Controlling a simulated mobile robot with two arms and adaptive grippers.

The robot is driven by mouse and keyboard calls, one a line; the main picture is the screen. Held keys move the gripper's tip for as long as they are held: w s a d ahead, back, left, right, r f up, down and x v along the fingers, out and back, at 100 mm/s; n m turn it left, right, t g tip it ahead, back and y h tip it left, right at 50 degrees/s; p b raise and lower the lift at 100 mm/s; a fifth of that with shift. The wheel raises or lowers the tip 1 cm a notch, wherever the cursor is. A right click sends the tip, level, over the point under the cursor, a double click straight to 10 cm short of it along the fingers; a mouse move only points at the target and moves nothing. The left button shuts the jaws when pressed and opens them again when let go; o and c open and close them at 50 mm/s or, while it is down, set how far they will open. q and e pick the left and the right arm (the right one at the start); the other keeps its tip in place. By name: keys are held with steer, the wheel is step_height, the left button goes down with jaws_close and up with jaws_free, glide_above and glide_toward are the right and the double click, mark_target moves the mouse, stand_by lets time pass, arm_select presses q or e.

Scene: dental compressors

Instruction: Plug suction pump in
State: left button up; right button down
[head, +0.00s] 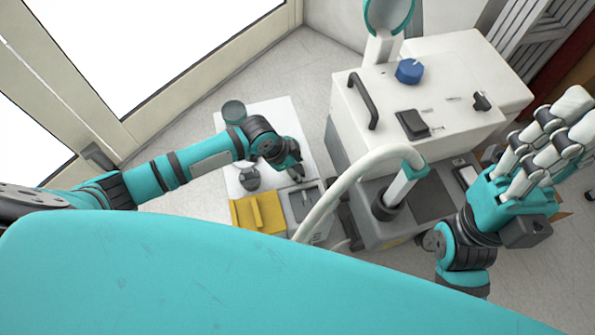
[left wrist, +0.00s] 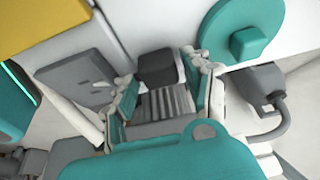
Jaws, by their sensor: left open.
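My left gripper (head: 293,168) is over the white board beside the white machine. In the left wrist view my left gripper (left wrist: 162,78) is open, its two fingers apart, with a small dark grey block (left wrist: 156,67) showing between or just beyond them. I cannot tell whether the fingers touch it or whether it is the plug. The white machine (head: 455,75), perhaps the suction pump, has a black handle and a blue knob (head: 409,70). A pale hose (head: 345,185) arches in front of it. My right gripper (head: 545,150) is at the right with fingers spread, seemingly empty.
A yellow block (head: 258,213) and a grey-topped box (head: 303,203) stand near the board's front edge. A teal round part (left wrist: 240,32) and a grey curved fitting (left wrist: 268,90) show in the left wrist view. Floor is clear behind the board.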

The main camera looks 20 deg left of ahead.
arm_select(q)
steer(key=shift+c, duration=0.4)
steer(key=c, duration=0.8)
steer(key=shift+o, duration=0.2)
steer(key=shift+r, duration=0.1)
